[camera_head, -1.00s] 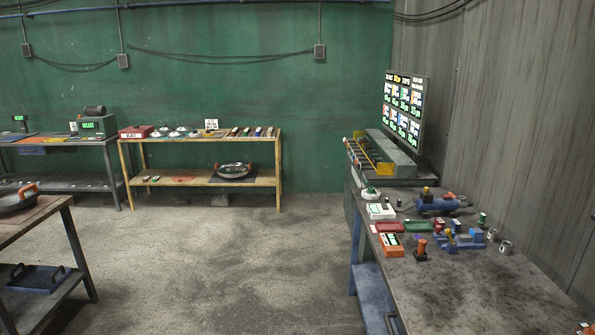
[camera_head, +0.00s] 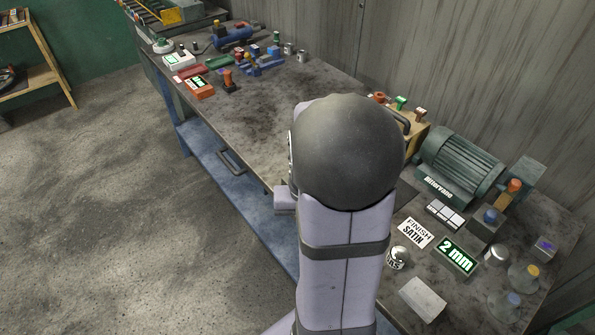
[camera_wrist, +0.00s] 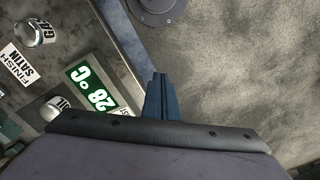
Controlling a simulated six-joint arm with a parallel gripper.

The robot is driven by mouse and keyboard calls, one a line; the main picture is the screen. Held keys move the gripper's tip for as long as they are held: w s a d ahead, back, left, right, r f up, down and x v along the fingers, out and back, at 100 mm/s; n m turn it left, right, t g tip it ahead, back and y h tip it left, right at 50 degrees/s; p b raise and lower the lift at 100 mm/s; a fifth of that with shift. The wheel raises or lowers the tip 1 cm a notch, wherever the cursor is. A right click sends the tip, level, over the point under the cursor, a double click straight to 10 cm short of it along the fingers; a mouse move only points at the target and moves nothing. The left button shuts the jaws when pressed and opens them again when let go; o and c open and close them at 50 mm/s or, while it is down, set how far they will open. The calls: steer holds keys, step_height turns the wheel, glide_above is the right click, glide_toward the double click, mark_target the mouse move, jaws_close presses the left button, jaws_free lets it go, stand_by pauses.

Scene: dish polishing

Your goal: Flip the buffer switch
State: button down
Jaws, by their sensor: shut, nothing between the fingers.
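A green motor-like machine (camera_head: 460,165), probably the buffer, stands on the right part of the bench against the wall in the head view. My gripper's dark blue fingers (camera_wrist: 160,95) are shut and empty in the wrist view, seen against the floor and beside the bench edge. My arm fills the middle of the head view and hides part of the bench; the fingertips do not show there.
The wrist view shows a lit 28 °C display (camera_wrist: 90,88). The middle bench top (camera_head: 265,120) is clear.

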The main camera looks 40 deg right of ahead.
steer(key=shift+m+t+h, duration=0.3)
steer(key=shift+m+t, duration=0.4)
steer(key=shift+t, duration=0.2)
steer(key=w+d, duration=0.2)
steer(key=d, duration=0.1)
steer(key=w+d+r, duration=0.1)
steer(key=w+d, duration=0.1)
steer(key=d, duration=0.2)
steer(key=w+d+r+b, duration=0.1)
steer(key=w+d, duration=0.1)
steer(key=d, duration=0.1)
steer(key=shift+w+d+r, duration=0.1)
steer(key=shift+w+d, duration=0.15)
steer(key=shift+d, duration=0.1)
steer(key=w+d+r+n+t, duration=0.2)
steer(key=w+r+n, duration=0.6)
steer(key=r, duration=0.1)
steer(key=shift+d+r, duration=0.35)
steer(key=shift+w, duration=0.1)
steer(key=shift+f, duration=0.1)
